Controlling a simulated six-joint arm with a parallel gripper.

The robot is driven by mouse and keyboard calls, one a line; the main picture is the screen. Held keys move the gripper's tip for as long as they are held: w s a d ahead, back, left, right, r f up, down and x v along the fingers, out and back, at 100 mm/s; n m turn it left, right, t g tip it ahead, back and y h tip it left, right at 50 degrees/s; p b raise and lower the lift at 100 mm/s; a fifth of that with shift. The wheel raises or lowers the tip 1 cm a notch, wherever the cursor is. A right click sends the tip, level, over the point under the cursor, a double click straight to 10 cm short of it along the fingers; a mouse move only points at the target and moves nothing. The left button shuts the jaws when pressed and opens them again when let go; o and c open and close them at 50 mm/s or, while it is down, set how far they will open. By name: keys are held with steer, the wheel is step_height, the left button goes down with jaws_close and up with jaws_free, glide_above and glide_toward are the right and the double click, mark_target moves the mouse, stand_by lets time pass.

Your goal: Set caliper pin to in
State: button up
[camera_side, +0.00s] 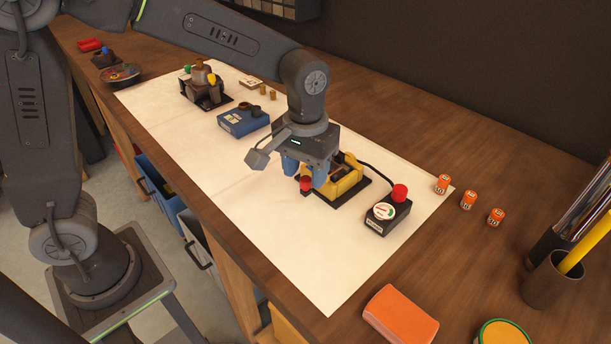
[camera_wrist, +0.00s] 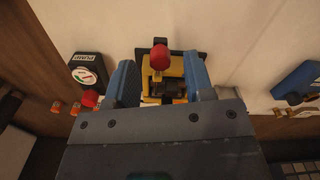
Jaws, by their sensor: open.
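The yellow caliper (camera_side: 346,184) sits on a black base plate on the white mat. A red-headed pin (camera_side: 305,184) sticks out at its near left side; I take this as the caliper pin. In the wrist view the red head (camera_wrist: 160,56) shows ahead of the yellow body (camera_wrist: 176,66), between the finger lines. My gripper (camera_side: 305,177) is over the near left part of the caliper with its blue fingers pointing down. The fingers are apart, with a gap around the pin also seen in the wrist view (camera_wrist: 160,64). Contact with the pin cannot be told. My gripper hides part of the caliper.
A black gauge box (camera_side: 381,219) with a red button (camera_side: 400,192) stands right of the caliper, joined by a black cable. A blue box (camera_side: 243,122) lies behind left. Orange cylinders (camera_side: 469,200) stand to the right. The mat's front right (camera_side: 325,270) is clear.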

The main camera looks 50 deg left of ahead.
steer(key=shift+f, duration=1)
jaws_close()
